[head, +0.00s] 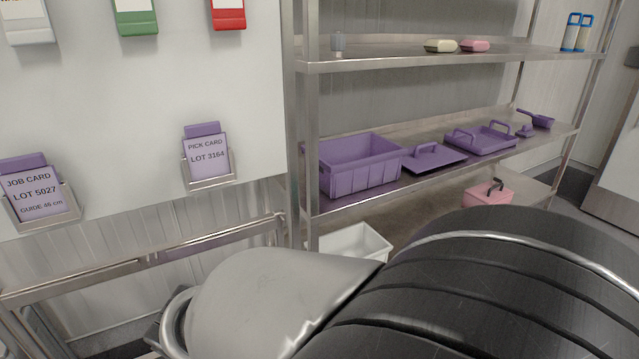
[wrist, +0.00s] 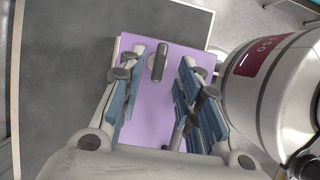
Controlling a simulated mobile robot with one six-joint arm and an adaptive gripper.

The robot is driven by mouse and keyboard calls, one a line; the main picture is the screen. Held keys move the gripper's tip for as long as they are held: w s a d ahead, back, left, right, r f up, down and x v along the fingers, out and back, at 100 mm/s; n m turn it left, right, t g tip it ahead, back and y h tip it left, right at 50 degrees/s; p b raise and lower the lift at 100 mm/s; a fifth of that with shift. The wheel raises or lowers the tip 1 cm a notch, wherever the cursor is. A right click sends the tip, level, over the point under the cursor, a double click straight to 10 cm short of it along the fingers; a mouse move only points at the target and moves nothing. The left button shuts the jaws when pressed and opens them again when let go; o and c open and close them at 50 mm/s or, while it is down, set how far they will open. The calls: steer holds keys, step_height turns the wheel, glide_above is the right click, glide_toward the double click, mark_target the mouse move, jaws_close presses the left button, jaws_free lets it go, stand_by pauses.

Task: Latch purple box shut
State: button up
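A flat purple box top (wrist: 150,115) fills the middle of the wrist view, below my gripper. A dark grey upright piece (wrist: 158,62), perhaps a latch or handle, sits near its far edge. Another dark slim part (wrist: 178,130) shows near the lower edge, partly hidden by the right finger. My gripper (wrist: 167,75) is open, its blue-padded fingers apart on either side of the purple surface. Purple shows between the pads, and I see nothing held. Contact with the box cannot be told. The head view does not show the gripper; my own arm blocks its lower right.
A steel rack holds a purple crate (head: 360,178), a purple lid (head: 435,160) and a handled purple tray (head: 480,140). A pink box (head: 488,195) and a white bin (head: 352,245) sit lower. A job card (head: 38,195) and pick card (head: 207,157) hang left.

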steer(key=shift+b+x, duration=0.4)
steer(key=shift+x, duration=1.3)
steer(key=shift+c, duration=0.6)
jaws_close()
